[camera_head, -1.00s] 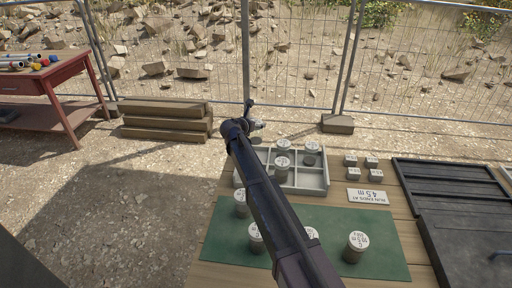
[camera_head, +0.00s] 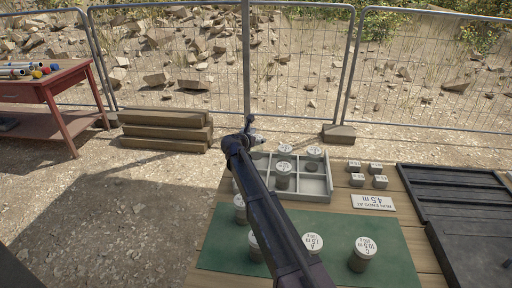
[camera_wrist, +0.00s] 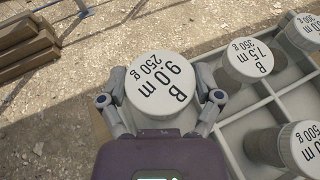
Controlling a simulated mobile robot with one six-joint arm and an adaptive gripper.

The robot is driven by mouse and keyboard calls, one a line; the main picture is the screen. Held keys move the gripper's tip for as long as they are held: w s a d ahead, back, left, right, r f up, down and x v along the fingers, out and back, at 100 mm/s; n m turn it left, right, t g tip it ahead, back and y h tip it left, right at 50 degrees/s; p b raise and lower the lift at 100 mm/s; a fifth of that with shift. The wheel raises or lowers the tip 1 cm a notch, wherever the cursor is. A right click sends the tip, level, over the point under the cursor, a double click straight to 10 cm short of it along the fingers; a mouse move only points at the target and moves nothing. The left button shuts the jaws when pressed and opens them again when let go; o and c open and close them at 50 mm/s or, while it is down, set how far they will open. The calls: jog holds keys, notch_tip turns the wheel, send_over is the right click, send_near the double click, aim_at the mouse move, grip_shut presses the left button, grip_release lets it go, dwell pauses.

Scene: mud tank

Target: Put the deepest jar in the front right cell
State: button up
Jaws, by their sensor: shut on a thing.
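My gripper (camera_wrist: 160,98) is shut on a jar with a white lid marked B 9.0 m 250 g (camera_wrist: 160,82), held upright in the wrist view. In the head view my gripper (camera_head: 251,136) is at the tray's back left, and the held jar is mostly hidden. The grey divided tray (camera_head: 316,197) holds a front-middle jar (camera_head: 284,178) and two back jars, (camera_head: 286,149) and (camera_head: 314,153). One is marked B 7.5 m 350 g (camera_wrist: 250,58). On the green mat (camera_head: 400,274) stand jar C 10.5 m (camera_head: 363,252), jar A 7.5 m (camera_head: 313,243) and two partly hidden jars. The front right cell (camera_head: 313,185) looks empty.
A sign (camera_head: 373,202) reads "run ends at 4.5 m". Several small grey blocks (camera_head: 376,169) stand beside the tray. Black slatted panels (camera_head: 455,195) lie at right. Stacked timbers (camera_head: 165,132), a red table (camera_head: 60,93) and a mesh fence (camera_head: 300,70) stand beyond.

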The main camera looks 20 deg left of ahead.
jog(key=shift+f, duration=0.1)
jog(key=shift+f+b, duration=1.85)
jog(key=shift+b, duration=0.05)
jog(key=shift+f, duration=0.1)
jog(key=o, duration=1.1)
jog(key=shift+r, duration=0.2)
jog(key=shift+s+r, duration=0.1)
jog(key=shift+s, duration=0.1)
jog(key=p+v, duration=0.4)
jog(key=v, duration=0.7)
jog(key=shift+s+p, duration=0.3)
